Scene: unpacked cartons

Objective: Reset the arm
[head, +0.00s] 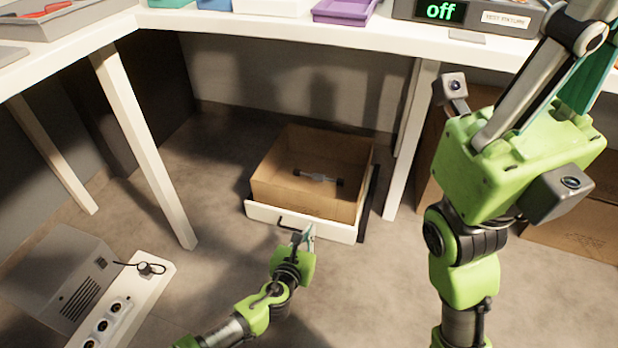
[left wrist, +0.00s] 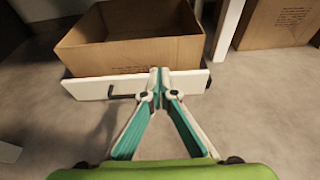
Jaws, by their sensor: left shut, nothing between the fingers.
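My left gripper (head: 308,236) is low over the floor in the head view, just in front of a white-fronted drawer (head: 332,229). Its two teal-lined fingers meet at the tips in the left wrist view (left wrist: 158,76), shut with nothing between them. The drawer's black handle (left wrist: 124,89) is left of the fingertips; whether the tips touch the front I cannot tell. My right gripper (head: 562,75) is raised large at the right of the head view. Its finger ends are partly cut off, so its opening does not show clearly.
An open brown carton (head: 275,187) stands in the drawer, with a grey and black part (head: 318,178) inside. A white table (head: 270,29) with trays spans above, its legs (head: 150,150) reaching the floor. A grey unit (head: 62,278) is at lower left. More cartons (left wrist: 278,24) stand right.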

